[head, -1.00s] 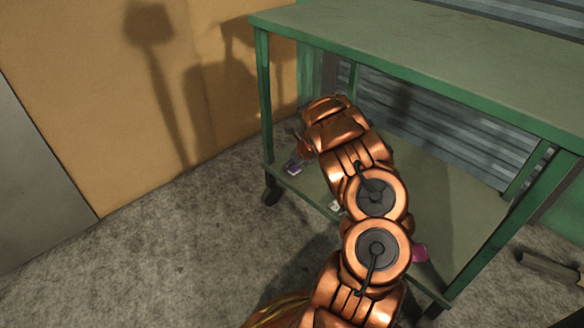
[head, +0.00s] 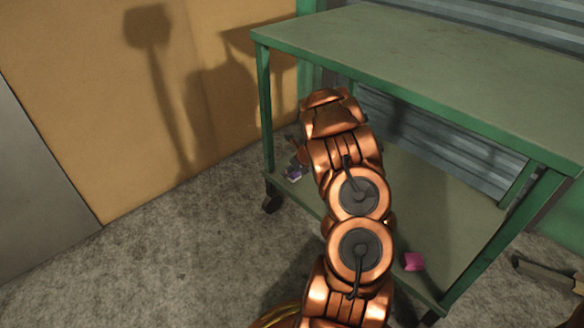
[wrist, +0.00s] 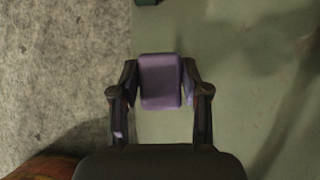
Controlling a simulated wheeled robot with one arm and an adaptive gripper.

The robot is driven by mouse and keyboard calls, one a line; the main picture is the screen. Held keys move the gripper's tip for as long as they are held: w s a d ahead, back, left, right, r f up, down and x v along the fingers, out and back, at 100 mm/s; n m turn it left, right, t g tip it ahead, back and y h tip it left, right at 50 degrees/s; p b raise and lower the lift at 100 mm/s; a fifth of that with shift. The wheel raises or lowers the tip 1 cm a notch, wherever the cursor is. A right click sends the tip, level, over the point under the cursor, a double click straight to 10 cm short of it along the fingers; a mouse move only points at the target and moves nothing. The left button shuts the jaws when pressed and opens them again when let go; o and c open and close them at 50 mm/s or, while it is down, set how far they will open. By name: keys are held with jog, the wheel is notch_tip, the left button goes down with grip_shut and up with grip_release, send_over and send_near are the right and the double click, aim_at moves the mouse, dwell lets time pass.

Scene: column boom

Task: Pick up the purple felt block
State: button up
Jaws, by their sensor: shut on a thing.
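The purple felt block (wrist: 160,82) is between the two dark fingers of my gripper (wrist: 160,90) in the wrist view, and both fingers press on its sides. Behind it is the green lower shelf of the cart. I cannot tell for sure how far the block is from the shelf. In the head view my copper arm reaches to the left end of the lower shelf, and a small purple patch of the block (head: 294,175) shows beside it. Most of my gripper is hidden there by the arm.
The green cart has an upper shelf (head: 430,65) above the lower shelf (head: 440,210). A pink block (head: 413,261) lies on the lower shelf near its front edge. A cart leg and caster (head: 271,200) stand at the left. Bare concrete floor (head: 160,250) lies in front.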

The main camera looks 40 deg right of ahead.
jog(key=s+a+r+b, duration=0.1)
jog(key=s+a+b, duration=0.1)
jog(key=s+a, duration=0.7)
jog(key=shift+a+r, duration=0.2)
jog(key=shift+a, duration=0.5)
jog(key=o, duration=0.6)
jog(key=c, duration=0.5)
jog(key=shift+o, duration=0.2)
jog(key=shift+r, duration=0.1)
